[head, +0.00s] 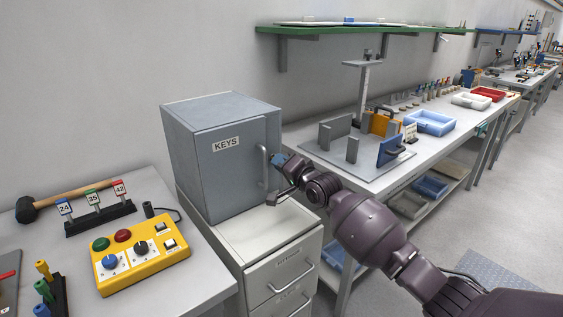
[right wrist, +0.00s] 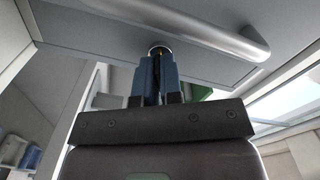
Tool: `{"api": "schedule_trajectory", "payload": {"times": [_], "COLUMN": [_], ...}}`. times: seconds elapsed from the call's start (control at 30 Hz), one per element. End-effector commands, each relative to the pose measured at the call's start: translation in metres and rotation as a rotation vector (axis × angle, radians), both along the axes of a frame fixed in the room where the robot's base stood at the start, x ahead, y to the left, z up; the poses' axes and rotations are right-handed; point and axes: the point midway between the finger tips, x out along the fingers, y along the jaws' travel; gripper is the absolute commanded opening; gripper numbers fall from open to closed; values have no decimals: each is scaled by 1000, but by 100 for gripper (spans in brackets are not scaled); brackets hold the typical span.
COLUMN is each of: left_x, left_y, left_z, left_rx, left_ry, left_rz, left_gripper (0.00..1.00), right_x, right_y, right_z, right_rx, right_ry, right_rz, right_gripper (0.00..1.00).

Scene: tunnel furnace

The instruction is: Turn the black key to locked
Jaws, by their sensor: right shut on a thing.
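The grey cabinet (head: 211,170) labelled KEYS stands upright with its door closed and a vertical bar handle (head: 264,166) near the door's right edge. My right gripper (head: 278,160) is at the door's right side, close to the handle. In the right wrist view its blue fingers (right wrist: 156,70) are shut on a thin dark piece, which looks like the black key, at a round metal lock (right wrist: 158,49) in the door. The handle (right wrist: 200,27) also shows there, just beyond the fingertips. The fingers hide most of the key, so I cannot tell its turn angle. My left gripper is out of view.
The cabinet stands on a white drawer unit (head: 275,255). A yellow control box (head: 140,273) and a rack of numbered tags (head: 100,218) are on the left bench. A workbench with fixtures and a blue tray (head: 430,123) runs back at right. Floor is open at far right.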

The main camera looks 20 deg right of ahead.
Motion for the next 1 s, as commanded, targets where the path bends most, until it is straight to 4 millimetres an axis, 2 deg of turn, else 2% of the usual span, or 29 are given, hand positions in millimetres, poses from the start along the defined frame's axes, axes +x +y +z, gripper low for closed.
{"api": "schedule_trajectory", "payload": {"times": [0.7, 1.0], "left_x": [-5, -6], "left_y": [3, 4], "left_z": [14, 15], "left_rx": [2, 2], "left_ry": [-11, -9], "left_rz": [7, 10], "left_gripper": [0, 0], "right_x": [0, 0], "right_y": [0, 0], "right_z": [2, 1], "right_rx": [-639, -855], "right_ry": [-233, -311], "right_rz": [0, 0], "right_gripper": [0, 0]}}
